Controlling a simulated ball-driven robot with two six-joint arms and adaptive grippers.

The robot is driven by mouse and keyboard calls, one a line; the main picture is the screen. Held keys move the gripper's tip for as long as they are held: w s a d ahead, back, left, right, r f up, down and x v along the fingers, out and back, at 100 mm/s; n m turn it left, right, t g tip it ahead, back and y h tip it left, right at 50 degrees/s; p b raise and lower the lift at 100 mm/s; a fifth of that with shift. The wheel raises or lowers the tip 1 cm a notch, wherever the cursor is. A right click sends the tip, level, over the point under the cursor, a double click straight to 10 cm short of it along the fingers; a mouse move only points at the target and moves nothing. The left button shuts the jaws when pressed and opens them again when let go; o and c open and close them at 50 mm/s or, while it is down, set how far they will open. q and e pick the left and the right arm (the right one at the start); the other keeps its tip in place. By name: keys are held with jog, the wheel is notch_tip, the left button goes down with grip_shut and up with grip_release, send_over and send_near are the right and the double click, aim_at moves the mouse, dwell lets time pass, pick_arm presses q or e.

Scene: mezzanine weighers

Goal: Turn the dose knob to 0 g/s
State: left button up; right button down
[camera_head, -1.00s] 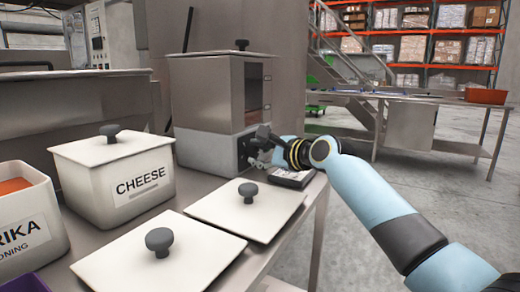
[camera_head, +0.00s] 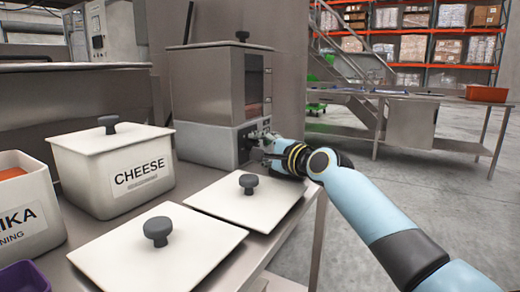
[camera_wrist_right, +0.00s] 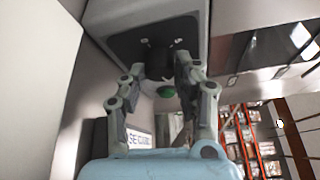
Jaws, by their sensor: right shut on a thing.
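The dosing machine has a steel hopper (camera_head: 205,95) on a pale base (camera_head: 203,145), with a dark control panel (camera_head: 246,144) on its right face. The dose knob is dark and shows between my fingers in the right wrist view (camera_wrist_right: 159,66). My right gripper (camera_head: 262,138) is at the panel, its fingers on either side of the knob and shut on it; it also shows in the wrist view (camera_wrist_right: 160,72). My left gripper is not in view.
A lidded CHEESE bin (camera_head: 120,178) stands left of the machine. Two flat white lids with dark knobs, one nearer (camera_head: 190,270) and one farther (camera_head: 225,203), cover the bench front. An open bin (camera_head: 30,225) and a purple container (camera_head: 25,277) are at left.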

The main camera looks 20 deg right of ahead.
jog(key=c, duration=1)
grip_release()
jog(key=shift+o, duration=0.2)
jog(key=v, duration=1.2)
